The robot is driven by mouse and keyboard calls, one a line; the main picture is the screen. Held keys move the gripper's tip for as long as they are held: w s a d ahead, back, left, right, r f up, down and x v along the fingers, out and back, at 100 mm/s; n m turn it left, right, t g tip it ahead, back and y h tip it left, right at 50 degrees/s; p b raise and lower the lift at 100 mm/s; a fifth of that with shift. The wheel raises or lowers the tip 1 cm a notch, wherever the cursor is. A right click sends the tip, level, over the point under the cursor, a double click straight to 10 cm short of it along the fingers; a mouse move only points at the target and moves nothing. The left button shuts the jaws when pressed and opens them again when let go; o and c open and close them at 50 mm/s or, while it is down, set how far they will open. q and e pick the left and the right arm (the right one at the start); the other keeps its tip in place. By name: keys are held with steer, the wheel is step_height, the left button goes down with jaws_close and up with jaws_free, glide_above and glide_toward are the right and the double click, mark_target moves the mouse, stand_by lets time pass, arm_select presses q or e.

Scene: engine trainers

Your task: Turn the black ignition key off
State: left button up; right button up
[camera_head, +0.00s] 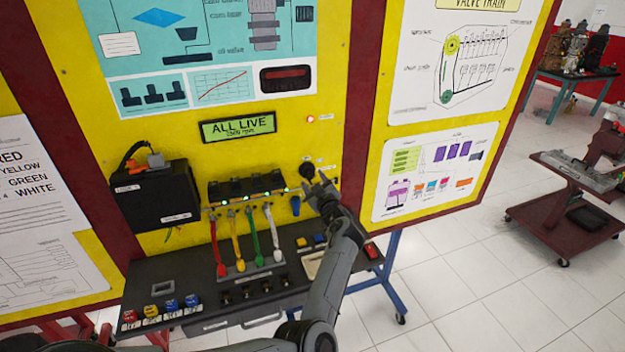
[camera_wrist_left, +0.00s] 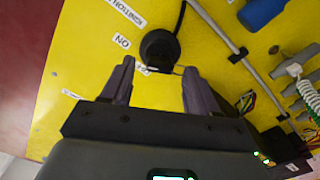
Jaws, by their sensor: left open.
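The black ignition key and its round black switch (camera_head: 307,169) are on the yellow panel, right of the row of coloured leads. In the left wrist view the dark switch (camera_wrist_left: 159,46) sits just beyond my fingertips, near labels reading IGNITION and ON. The key's exact angle is too dark to tell. My left gripper (camera_head: 320,188) is just below and right of the switch in the head view. In the left wrist view my left gripper (camera_wrist_left: 159,68) is open, its fingers on either side below the switch, with nothing clearly between them. My right gripper is not in view.
A blue handle (camera_head: 295,205) and coloured leads (camera_head: 255,235) hang left of the gripper. A black box (camera_head: 155,195) is further left. A dark shelf (camera_head: 190,270) juts out below.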

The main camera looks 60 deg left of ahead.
arm_select(q)
steer(key=shift+x, duration=1.1)
steer(key=c, duration=1)
steer(key=shift+c, duration=0.2)
